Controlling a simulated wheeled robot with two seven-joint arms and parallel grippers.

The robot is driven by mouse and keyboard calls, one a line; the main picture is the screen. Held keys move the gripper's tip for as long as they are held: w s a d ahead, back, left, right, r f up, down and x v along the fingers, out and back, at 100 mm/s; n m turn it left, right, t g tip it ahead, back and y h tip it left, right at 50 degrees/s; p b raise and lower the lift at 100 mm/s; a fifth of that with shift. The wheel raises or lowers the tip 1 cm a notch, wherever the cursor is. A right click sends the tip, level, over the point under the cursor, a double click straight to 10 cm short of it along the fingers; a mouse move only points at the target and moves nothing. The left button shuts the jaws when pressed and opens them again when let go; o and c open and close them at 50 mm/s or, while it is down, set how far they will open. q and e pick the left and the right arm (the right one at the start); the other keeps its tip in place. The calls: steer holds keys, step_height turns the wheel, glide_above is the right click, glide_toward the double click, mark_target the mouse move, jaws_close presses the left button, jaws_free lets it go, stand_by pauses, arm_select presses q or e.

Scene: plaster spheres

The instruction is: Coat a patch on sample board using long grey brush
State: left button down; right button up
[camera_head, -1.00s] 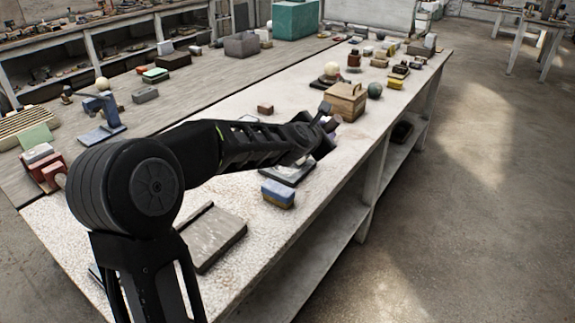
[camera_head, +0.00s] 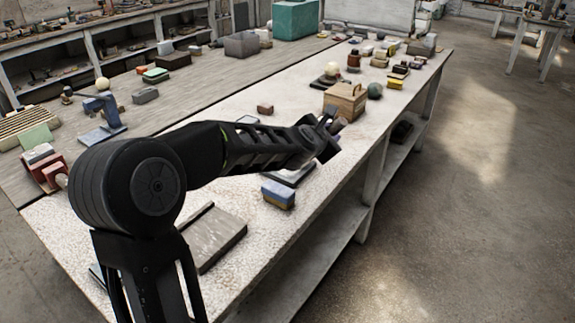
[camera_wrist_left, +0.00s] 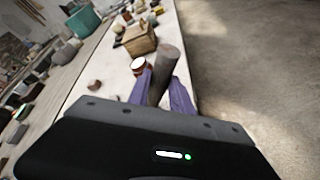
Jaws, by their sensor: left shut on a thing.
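My left gripper (camera_head: 333,130) reaches over the white table, near the wooden box with a handle (camera_head: 345,100). In the left wrist view its purple fingers (camera_wrist_left: 164,88) are shut on a grey round-ended shaft, which looks like the long grey brush (camera_wrist_left: 167,62). The shaft points away and tilts up; its bristles cannot be made out. A flat grey board with a raised edge (camera_head: 222,240), possibly the sample board, lies at the near end of the table. A dark flat tray-like piece (camera_head: 292,173) lies partly hidden under the gripper. My right gripper is not in view.
A blue and tan block (camera_head: 278,194) stands near the table's front edge. A small brown block (camera_head: 265,107), a dark green sphere (camera_head: 375,90) and several jars and blocks stand farther back. A small jar (camera_wrist_left: 138,66) is beside the fingers in the wrist view.

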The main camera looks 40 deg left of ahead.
arm_select(q)
steer(key=shift+d, duration=0.45)
steer(key=shift+a+f, duration=0.1)
steer(key=shift+a+b, duration=0.55)
steer(key=shift+a, duration=0.55)
steer(key=shift+s+a+b, duration=0.1)
steer(key=shift+a+b, duration=0.5)
steer(key=shift+a, duration=0.5)
steer(key=shift+d, duration=0.1)
steer(key=shift+d+p, duration=0.5)
steer(key=shift+d, duration=0.55)
